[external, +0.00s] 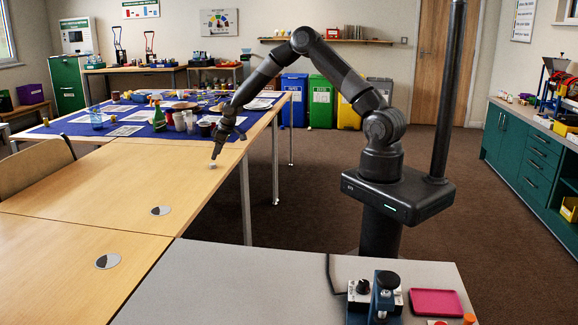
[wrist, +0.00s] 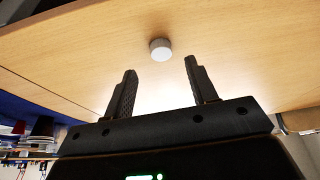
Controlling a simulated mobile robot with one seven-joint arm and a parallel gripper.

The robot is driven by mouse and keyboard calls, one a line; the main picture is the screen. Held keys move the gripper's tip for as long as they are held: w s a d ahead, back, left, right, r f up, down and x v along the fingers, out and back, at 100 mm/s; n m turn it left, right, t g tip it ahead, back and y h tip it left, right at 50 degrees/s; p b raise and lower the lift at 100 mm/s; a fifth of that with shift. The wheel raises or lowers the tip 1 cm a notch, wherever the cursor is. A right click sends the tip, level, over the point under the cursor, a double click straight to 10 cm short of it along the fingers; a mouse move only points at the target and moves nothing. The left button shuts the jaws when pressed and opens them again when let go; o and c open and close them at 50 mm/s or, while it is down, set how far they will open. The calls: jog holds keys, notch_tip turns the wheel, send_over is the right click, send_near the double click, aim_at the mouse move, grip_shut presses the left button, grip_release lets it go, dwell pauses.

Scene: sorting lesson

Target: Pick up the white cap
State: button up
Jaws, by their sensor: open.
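The white cap (wrist: 160,49) is a small round piece with a grey side and pale top. It lies on the bare wooden table (wrist: 90,50). It also shows as a small pale spot in the external view (external: 212,165), just below my fingertips. My gripper (wrist: 160,68) is open and empty. In the wrist view the cap is apart from both fingers, slightly beyond the fingertips and between their lines. In the external view my gripper (external: 215,153) points down near the table's right edge, close over the cap.
A blue cloth (external: 75,127) with bottles, cups and papers covers the far part of the tables. A chair (external: 35,165) stands at the left. The wood around the cap is clear.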

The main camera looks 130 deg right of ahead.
aim_at(213, 164)
jog(key=shift+x, duration=2.35)
jog(key=shift+a, duration=0.1)
jog(key=shift+c, duration=0.2)
jog(key=c, duration=1)
